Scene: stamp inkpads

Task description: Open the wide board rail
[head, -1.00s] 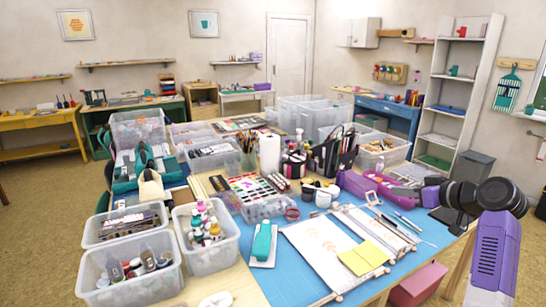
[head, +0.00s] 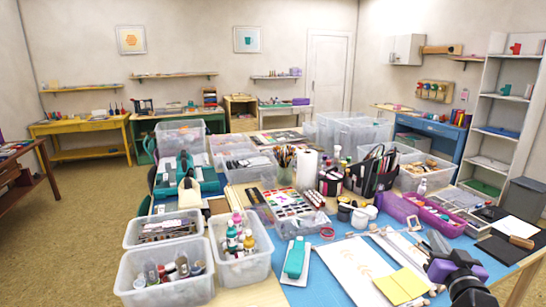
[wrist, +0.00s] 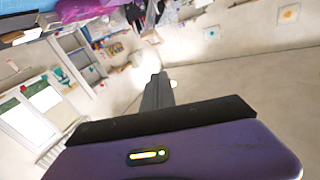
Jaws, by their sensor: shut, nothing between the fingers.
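I cannot tell for certain which thing is the wide board rail. In the head view, a wooden wall board (head: 433,91) with several small coloured items hangs at the back right, and a plain wooden bar (head: 441,50) is fixed above it. Both are far beyond the table. In the wrist view, my gripper (wrist: 157,86) has its dark fingers together and empty. It points out over the room and touches nothing that I can see. In the head view, my purple and black arm shows at the bottom right; the fingertips are not clear there.
The blue-matted table (head: 290,290) is crowded with clear bins (head: 165,280), paints, a teal stamp tool (head: 295,258) and a sheet with yellow notes (head: 402,286). A blue desk (head: 430,130) and white shelves (head: 490,145) stand behind on the right. Floor at left is clear.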

